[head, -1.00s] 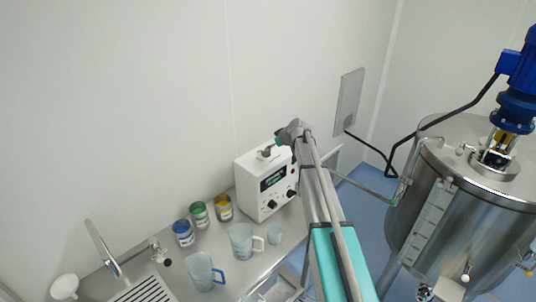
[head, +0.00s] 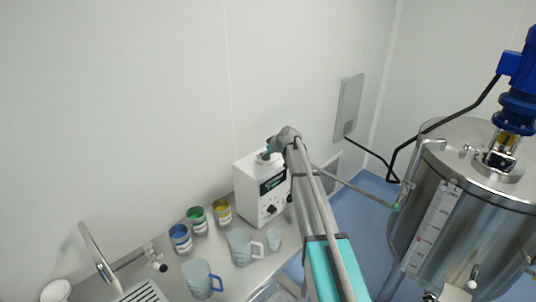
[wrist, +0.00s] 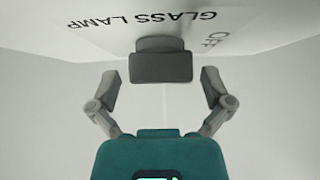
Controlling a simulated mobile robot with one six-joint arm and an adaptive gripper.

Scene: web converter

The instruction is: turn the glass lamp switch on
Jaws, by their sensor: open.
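The glass lamp switch (wrist: 161,66) is a dark grey knob in the wrist view. It sticks out from a white panel printed "GLASS LAMP" and "OFF", which appears upside down. My gripper (wrist: 160,88) is open, with one grey finger on each side of the switch and a visible gap to it. In the head view, the white box (head: 246,189) with a dark display and dark knobs stands on the counter. The fingers and the lamp switch cannot be made out there.
Blue, green (head: 197,220) and yellow cans, jugs (head: 240,246) and a small cup (head: 274,239) stand close to the box. A tap (head: 97,252) is at the left. A steel tank (head: 440,220) stands at the right. The wall is close behind the box.

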